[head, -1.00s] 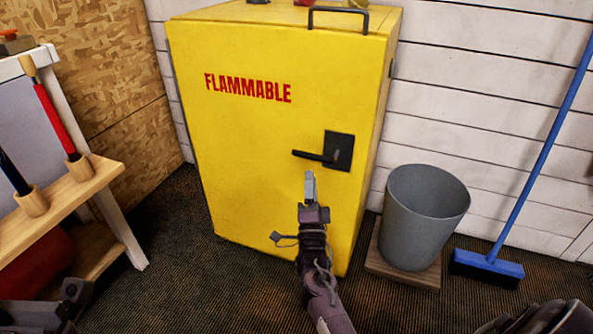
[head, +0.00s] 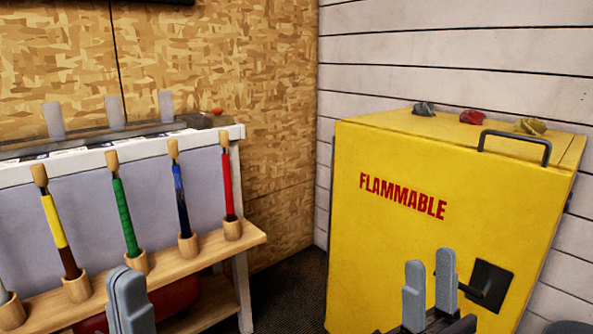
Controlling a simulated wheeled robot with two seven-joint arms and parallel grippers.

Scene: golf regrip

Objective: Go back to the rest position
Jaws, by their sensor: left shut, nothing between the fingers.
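My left gripper (head: 128,300) is at the lower left of the head view, in front of the rack of golf clubs. Its fingers are together and it holds nothing. My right gripper (head: 430,290) is at the lower right, in front of the yellow cabinet (head: 385,255) marked FLAMMABLE. Its two fingers stand apart with nothing between them. The cabinet door looks closed. Its dark handle plate (head: 492,286) is just right of my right gripper, which partly hides the lever.
A wooden rack (head: 212,252) at left holds several upright clubs with coloured grips, including a green one (head: 125,215) and a red one (head: 228,185). Small grey, red and yellow items lie on the cabinet top. Dark floor (head: 290,290) shows between rack and cabinet.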

